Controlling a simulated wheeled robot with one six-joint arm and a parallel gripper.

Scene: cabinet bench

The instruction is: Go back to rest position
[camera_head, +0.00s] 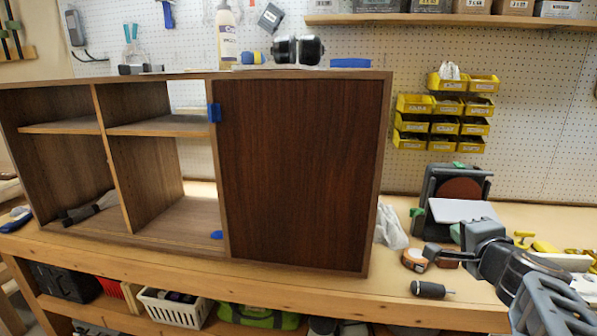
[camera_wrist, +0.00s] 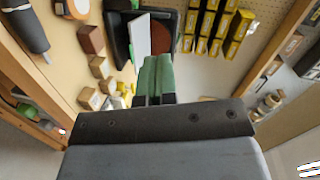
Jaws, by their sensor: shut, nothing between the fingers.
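My arm reaches in from the lower right of the head view, with my gripper (camera_head: 432,252) over the right part of the bench, apart from the cabinet. In the wrist view my gripper's green fingers (camera_wrist: 157,72) are together with nothing between them. The wooden cabinet (camera_head: 376,170) stands on the bench at left and centre. Its dark brown door (camera_head: 300,170) is shut over the right section. The left sections are open shelves.
A disc sander (camera_head: 458,188) stands on the bench behind my gripper. Yellow bins (camera_head: 444,115) hang on the pegboard. The wooden bench (camera_head: 300,283) has storage below.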

